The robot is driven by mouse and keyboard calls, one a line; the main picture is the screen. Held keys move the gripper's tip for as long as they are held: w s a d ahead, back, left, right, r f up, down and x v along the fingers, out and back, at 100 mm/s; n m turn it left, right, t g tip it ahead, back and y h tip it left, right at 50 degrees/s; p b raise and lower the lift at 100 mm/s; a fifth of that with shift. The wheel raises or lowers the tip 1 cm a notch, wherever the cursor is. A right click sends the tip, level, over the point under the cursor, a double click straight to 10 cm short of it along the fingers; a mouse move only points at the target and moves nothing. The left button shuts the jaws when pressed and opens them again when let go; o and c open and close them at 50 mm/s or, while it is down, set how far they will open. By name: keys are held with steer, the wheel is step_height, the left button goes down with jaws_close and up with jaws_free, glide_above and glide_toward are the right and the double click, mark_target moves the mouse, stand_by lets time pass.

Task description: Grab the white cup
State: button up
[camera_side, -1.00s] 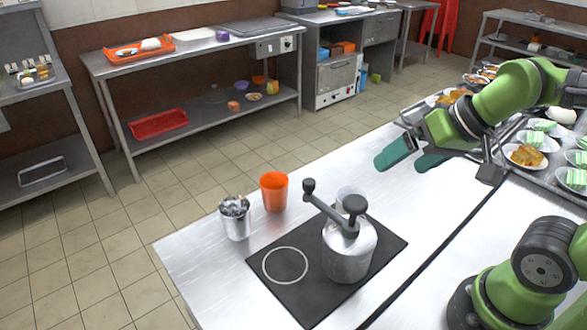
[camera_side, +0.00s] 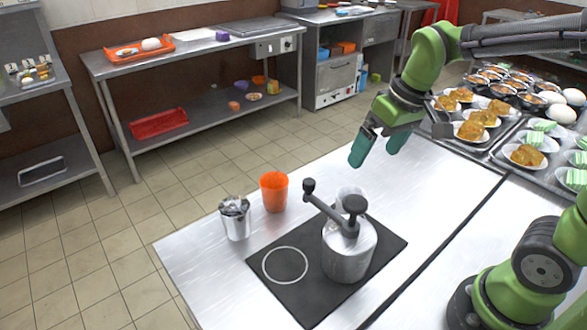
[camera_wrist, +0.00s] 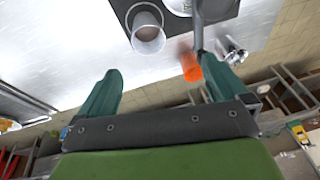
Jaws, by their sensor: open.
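The white cup (camera_side: 350,195) stands behind the metal pot on the counter in the side view, mostly hidden by the pot's handle arm. In the wrist view the cup (camera_wrist: 148,38) shows whole, with its round opening, beyond and between my fingers. My gripper (camera_side: 376,147) is open and empty, above the counter and behind the cup, with its teal fingers pointing down. In the wrist view my gripper (camera_wrist: 158,90) shows its two fingers spread apart, and nothing is between the tips.
An orange cup (camera_side: 274,192) and a metal container of utensils (camera_side: 235,218) stand left of the white cup. The metal pot (camera_side: 348,254) sits on a black hob (camera_side: 300,292). Trays of food (camera_side: 482,150) lie at right. The counter right of the hob is clear.

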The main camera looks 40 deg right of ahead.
steer(key=w+d+n+g+h, duration=0.1)
steer(key=w+d+n+g, duration=0.15)
steer(key=w+n, duration=0.25)
steer(key=shift+n+g, duration=0.25)
steer(key=shift+n, duration=0.05)
steer(key=shift+w+a+f, duration=0.1)
steer(key=shift+a+f, duration=0.15)
steer(key=shift+f, duration=2.55)
steer(key=shift+s+a+f, duration=0.1)
steer(key=shift+a+f, duration=0.1)
steer(key=shift+f, duration=2.65)
steer(key=shift+w+a+f, duration=0.1)
steer(key=shift+a+f, duration=0.15)
steer(key=shift+f, duration=2.55)
steer(key=c, duration=1.2)
steer(key=shift+o, duration=0.2)
steer(key=shift+r, duration=0.15)
